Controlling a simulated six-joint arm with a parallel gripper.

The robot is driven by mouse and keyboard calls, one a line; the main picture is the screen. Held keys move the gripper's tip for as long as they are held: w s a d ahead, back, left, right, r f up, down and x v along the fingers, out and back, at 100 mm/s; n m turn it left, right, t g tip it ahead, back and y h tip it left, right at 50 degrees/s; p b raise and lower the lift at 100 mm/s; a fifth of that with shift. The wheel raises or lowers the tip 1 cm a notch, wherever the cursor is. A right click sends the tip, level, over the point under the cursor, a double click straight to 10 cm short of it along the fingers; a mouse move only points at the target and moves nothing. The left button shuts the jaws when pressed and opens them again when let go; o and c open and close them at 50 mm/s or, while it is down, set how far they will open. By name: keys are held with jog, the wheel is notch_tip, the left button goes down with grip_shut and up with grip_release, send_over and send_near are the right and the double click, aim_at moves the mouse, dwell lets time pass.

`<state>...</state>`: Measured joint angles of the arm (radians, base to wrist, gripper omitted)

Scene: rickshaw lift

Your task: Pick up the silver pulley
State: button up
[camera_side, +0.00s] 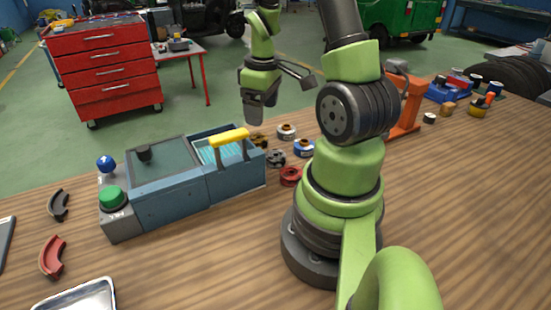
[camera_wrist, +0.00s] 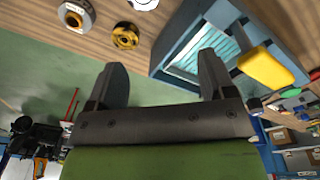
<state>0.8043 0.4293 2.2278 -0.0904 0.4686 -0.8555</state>
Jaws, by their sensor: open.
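The silver pulley (camera_side: 276,158) sits on the wooden bench close to the right end of the blue box, between a gold pulley (camera_side: 258,141) and a red one (camera_side: 290,176). In the wrist view, a pale ring-shaped part that looks like the silver pulley (camera_wrist: 143,3) is cut off by the top edge. My gripper (camera_side: 259,104) hangs above the far edge of the bench, higher than the pulleys and apart from them. In the wrist view, its two fingers (camera_wrist: 163,62) are spread with nothing between them.
The blue box (camera_side: 165,205) has a yellow handle (camera_side: 229,137) standing up beside the pulleys. A white pulley (camera_side: 286,131) and a blue-edged one (camera_side: 303,148) sit close by. An orange stand (camera_side: 408,105) is farther right. The front bench is mostly clear.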

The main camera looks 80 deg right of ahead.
send_near(276, 155)
jog(key=shift+w+d+g+y, duration=0.1)
jog(key=shift+w+g+y, duration=0.2)
jog(key=shift+w+g, duration=0.1)
notch_tip(276, 155, down, 3)
jog(key=shift+f+n, duration=0.15)
jog(key=shift+n, duration=0.15)
jog(key=shift+d+f, duration=0.2)
jog(key=shift+f, duration=3)
jog(key=c, duration=0.9)
jog(key=shift+c, duration=0.2)
jog(key=shift+r, duration=0.15)
